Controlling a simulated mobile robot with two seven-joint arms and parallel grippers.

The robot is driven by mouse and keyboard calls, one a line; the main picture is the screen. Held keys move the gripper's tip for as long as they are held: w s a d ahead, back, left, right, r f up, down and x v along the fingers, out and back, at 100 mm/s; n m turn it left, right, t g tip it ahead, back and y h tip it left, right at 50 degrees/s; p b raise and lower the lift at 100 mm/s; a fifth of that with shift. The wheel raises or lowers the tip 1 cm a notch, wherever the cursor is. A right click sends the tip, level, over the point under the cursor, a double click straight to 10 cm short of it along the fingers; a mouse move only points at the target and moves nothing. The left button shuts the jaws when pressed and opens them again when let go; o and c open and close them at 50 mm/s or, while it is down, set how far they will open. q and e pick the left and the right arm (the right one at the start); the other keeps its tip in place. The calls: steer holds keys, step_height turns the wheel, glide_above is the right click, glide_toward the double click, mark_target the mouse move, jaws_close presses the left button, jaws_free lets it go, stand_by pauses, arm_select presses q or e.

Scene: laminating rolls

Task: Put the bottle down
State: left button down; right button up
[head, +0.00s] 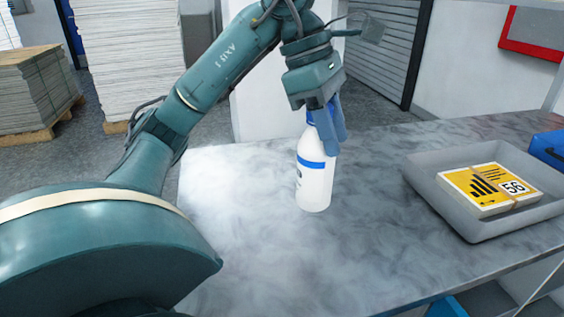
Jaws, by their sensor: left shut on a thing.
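A white bottle (315,183) with a blue band and a blue cap stands upright at the middle of the grey marbled table (390,230). My left gripper (328,125) comes down from above and is shut on the bottle near its cap. The fingers hide part of the bottle's top. The bottle's base is at or just above the table surface; I cannot tell whether it touches. My right gripper is not in view.
A grey tray (425,182) holding a yellow-labelled stack (487,186) marked 56 sits to the right on the table. A blue box (548,148) is at the right edge. The table around the bottle is clear. Paper stacks on pallets (35,90) stand behind on the left.

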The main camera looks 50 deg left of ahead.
mark_target(329, 189)
arm_select(q)
step_height(329, 189, down, 10)
steer(key=shift+r+b, duration=0.1)
steer(key=shift+b, duration=0.85)
steer(key=c, duration=1)
jaws_free()
steer(key=shift+f, duration=0.2)
steer(key=shift+r, duration=0.3)
steer(key=p+v, duration=0.2)
steer(key=v, duration=0.9)
steer(key=shift+s+a+r, duration=0.1)
steer(key=shift+a+r, duration=0.1)
steer(key=shift+r, duration=0.15)
